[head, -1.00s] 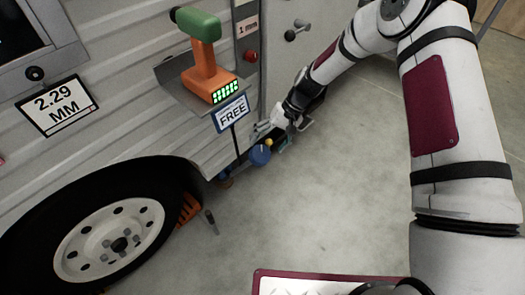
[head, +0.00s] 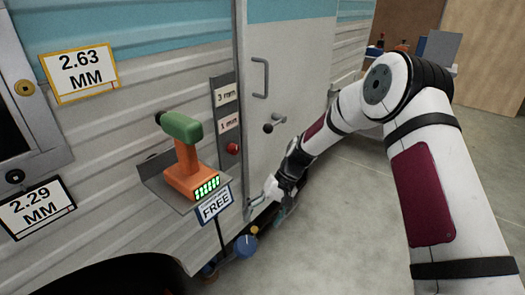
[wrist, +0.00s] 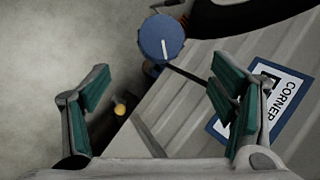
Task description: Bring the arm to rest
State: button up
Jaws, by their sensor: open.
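My gripper (head: 262,198) is beside the lower corner of the camper wall, under the door and to the right of the FREE sign (head: 215,205). In the wrist view the gripper (wrist: 160,84) has its two teal-padded fingers wide apart, with nothing held between them. My arm stretches out and down from the right side of the head view. A round blue knob (wrist: 161,37) with a white mark lies beyond the fingertips. It also shows below the gripper in the head view (head: 245,246).
An orange and green drill-shaped tool (head: 190,168) stands on a small shelf on the camper wall. The camper door (head: 285,85) has a handle and dark knob. A dark tyre (wrist: 245,12) is at the wrist view's top. Open concrete floor (head: 340,225) lies right of the camper.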

jog(key=s+d+r+h, duration=0.1)
jog(key=s+d+r, duration=0.4)
jog(key=r, duration=0.4)
jog(key=s+d+r+t+h, duration=0.1)
jog(key=s+d+r, duration=0.1)
jog(key=s+r, duration=0.5)
jog(key=s+d+r+h, duration=0.2)
jog(key=s+d+r, duration=0.25)
jog(key=r, duration=0.55)
jog(key=s+d+r+m+t+h, duration=0.15)
jog(key=s+d, duration=0.25)
jog(key=s, duration=0.8)
jog(key=s+d+r, duration=0.2)
jog(key=s+d, duration=0.1)
jog(key=s, duration=0.9)
notch_tip(320, 180, up, 26)
jog(key=t+p, duration=0.4)
jog(key=p, duration=2.1)
jog(key=shift+s+d, duration=0.2)
jog(key=shift+d, duration=0.1)
jog(key=shift+r, duration=0.1)
